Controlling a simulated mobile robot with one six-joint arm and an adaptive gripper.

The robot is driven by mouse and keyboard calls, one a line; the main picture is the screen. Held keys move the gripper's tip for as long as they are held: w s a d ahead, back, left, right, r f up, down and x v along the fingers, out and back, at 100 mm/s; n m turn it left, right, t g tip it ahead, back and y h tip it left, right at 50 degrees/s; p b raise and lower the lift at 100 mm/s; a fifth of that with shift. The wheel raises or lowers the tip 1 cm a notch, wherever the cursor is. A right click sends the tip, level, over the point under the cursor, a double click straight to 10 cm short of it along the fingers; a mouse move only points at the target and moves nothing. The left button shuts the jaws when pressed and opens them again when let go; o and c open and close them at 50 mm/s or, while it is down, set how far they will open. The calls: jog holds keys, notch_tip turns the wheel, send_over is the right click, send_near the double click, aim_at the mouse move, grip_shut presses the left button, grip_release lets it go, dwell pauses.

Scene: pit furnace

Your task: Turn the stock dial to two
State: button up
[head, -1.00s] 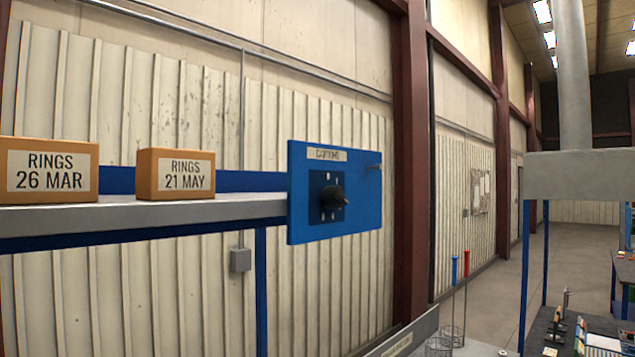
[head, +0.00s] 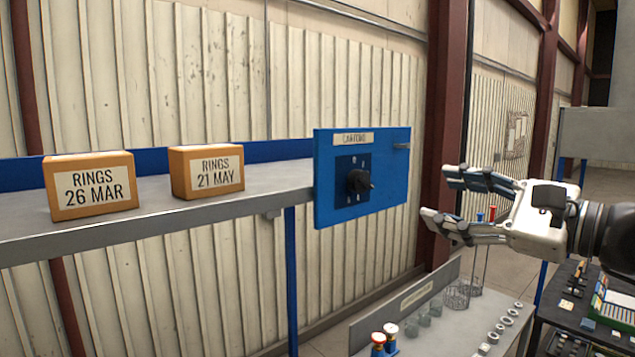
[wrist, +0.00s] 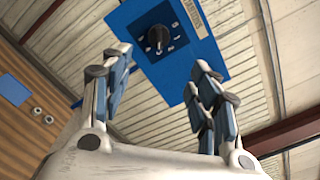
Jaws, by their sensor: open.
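The stock dial (head: 359,181) is a black knob on a dark square plate, fixed to a blue panel (head: 390,210) at the end of a shelf. The panel carries a label reading something like "CARTONS". Small marks ring the knob, too small to read. My gripper (head: 445,200) is open and empty, to the right of the panel and apart from it. In the wrist view the knob (wrist: 157,36) shows beyond and between the spread fingers (wrist: 155,85), untouched. Which mark the knob points at cannot be told.
Two orange boxes, "RINGS 26 MAR" (head: 90,187) and "RINGS 21 MAY" (head: 206,172), stand on the grey shelf (head: 270,184) left of the panel. A small peg (head: 402,146) sticks out at the panel's upper right. A bench (head: 440,328) with small parts stands below.

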aim_at(368, 184)
jog(key=p+x, duration=0.1)
jog(key=x, duration=1.5)
jog(key=shift+s+f+p, duration=0.1)
jog(key=shift+p, duration=0.2)
jog(key=c, duration=1.1)
